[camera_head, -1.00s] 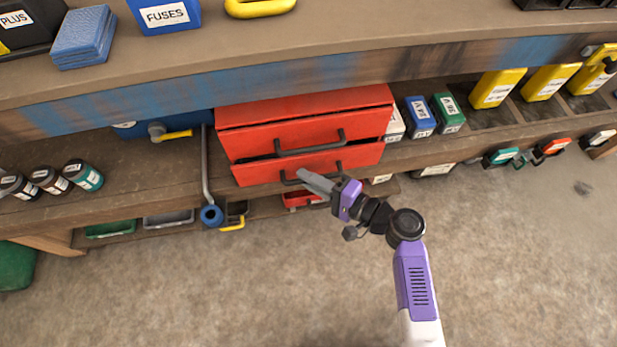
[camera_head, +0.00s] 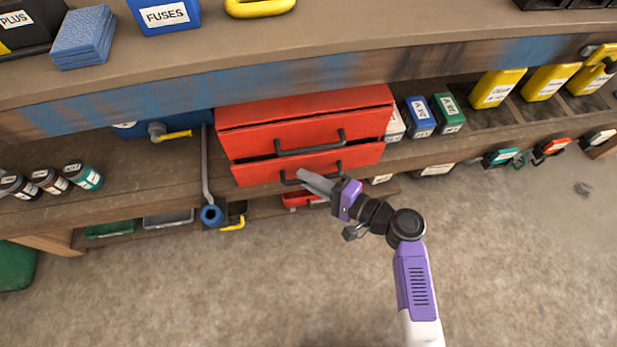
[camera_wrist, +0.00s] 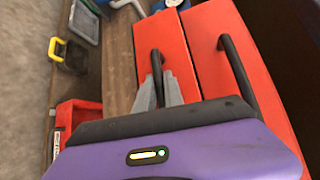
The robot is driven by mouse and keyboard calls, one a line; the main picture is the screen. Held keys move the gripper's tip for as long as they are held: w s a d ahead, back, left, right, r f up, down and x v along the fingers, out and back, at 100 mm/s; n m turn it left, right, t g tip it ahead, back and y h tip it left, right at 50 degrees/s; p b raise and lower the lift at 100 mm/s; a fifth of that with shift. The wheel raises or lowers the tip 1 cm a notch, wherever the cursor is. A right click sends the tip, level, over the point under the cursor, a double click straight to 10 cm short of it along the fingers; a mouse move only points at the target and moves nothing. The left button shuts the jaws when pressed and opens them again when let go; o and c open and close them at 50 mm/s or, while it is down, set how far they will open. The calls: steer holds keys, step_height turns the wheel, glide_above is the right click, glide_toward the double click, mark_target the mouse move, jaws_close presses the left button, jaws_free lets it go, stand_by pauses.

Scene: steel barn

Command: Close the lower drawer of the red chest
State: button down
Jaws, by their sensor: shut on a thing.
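The red chest (camera_head: 305,107) stands on the shelf under the workbench top and has two drawers with dark bar handles. The upper drawer (camera_head: 245,142) and the lower drawer (camera_head: 262,172) show as red fronts; a narrow dark gap runs above the lower front. How far the lower drawer stands out is hard to tell. My gripper (camera_head: 302,174) is at the lower drawer's handle (camera_head: 288,181). In the wrist view, the grey fingers (camera_wrist: 157,88) are closed around the lower handle (camera_wrist: 157,65). The upper handle (camera_wrist: 238,70) is clear of them.
Blue and green boxes (camera_head: 419,116) stand right of the chest. A grey bar with a blue end (camera_head: 211,214) hangs to its left. A red bin (camera_head: 300,199) sits below the lower drawer. The floor in front is open.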

steer(key=shift+w+a+b, duration=0.2)
steer(key=shift+w+b, duration=0.15)
steer(key=shift+w, duration=0.25)
steer(key=shift+w+a+b, duration=0.15)
steer(key=shift+w+b, duration=0.15)
steer(key=shift+w, duration=0.3)
steer(key=c, duration=1.7)
jaws_free()
steer(key=p+v, duration=0.1)
steer(key=v, duration=0.6)
steer(key=shift+s+d+p, duration=0.25)
steer(key=shift+d+p, duration=0.1)
steer(key=shift+p, duration=0.05)
